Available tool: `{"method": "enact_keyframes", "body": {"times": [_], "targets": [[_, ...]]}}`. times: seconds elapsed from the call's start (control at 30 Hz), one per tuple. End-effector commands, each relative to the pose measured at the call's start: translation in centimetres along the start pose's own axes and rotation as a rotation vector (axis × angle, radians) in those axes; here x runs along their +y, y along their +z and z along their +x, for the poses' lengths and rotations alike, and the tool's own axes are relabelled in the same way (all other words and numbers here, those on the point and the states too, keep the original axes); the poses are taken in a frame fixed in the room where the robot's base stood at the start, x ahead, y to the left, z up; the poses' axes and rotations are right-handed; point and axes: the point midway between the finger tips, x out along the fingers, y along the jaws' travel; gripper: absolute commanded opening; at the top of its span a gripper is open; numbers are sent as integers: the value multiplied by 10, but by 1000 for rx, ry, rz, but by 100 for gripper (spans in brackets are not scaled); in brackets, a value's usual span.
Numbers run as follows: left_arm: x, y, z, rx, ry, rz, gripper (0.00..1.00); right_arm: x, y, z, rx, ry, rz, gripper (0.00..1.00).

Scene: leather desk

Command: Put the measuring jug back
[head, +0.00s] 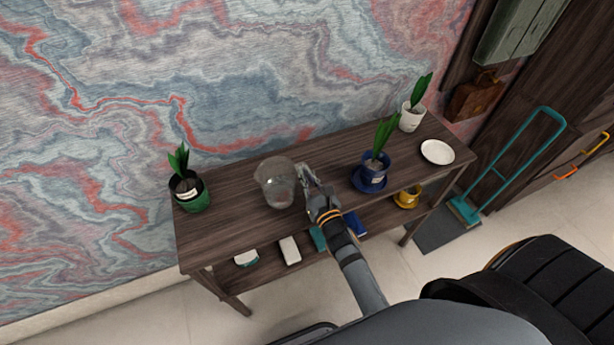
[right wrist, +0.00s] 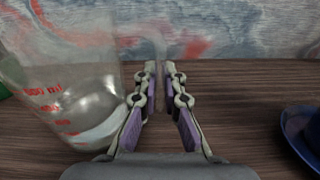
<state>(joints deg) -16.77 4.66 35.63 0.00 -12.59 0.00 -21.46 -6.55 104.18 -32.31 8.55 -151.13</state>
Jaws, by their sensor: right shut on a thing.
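The clear measuring jug (head: 275,184) is over the wooden shelf's top board (head: 228,220), left of my right gripper (head: 308,180). In the right wrist view the jug (right wrist: 72,85) shows red markings at the left, and its clear handle runs down between the fingers. My right gripper (right wrist: 160,85) is shut on that handle. The jug looks upright or slightly tilted; I cannot tell whether its base touches the board. My left gripper is not in view.
A green potted plant (head: 190,193) stands at the left end. A blue potted plant (head: 376,170), white potted plant (head: 411,116) and white plate (head: 437,152) are to the right. The lower shelf holds a yellow cup (head: 407,198) and several small items. The board left of the jug is clear.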

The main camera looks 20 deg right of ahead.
Motion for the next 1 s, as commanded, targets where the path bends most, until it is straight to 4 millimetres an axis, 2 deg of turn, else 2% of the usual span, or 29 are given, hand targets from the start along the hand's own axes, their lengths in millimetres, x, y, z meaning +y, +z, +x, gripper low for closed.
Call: {"method": "enact_keyframes", "body": {"times": [0.1, 0.27, 0.3, 0.47, 0.83, 1.0], "targets": [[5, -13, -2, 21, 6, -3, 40, 0, -1, -1, 5, 0, -1, 0], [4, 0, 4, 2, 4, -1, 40, 0, -5, -1, 4, 0, -1, 0], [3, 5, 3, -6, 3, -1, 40, 0, -5, -1, 7, 0, -2, 10], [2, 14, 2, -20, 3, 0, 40, 0, -4, -1, 7, 0, -2, 30], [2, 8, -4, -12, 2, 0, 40, 0, 0, -3, 7, 0, -2, 30], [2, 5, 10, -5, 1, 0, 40, -1, -6, -41, 10, -1, -1, 30]]}}
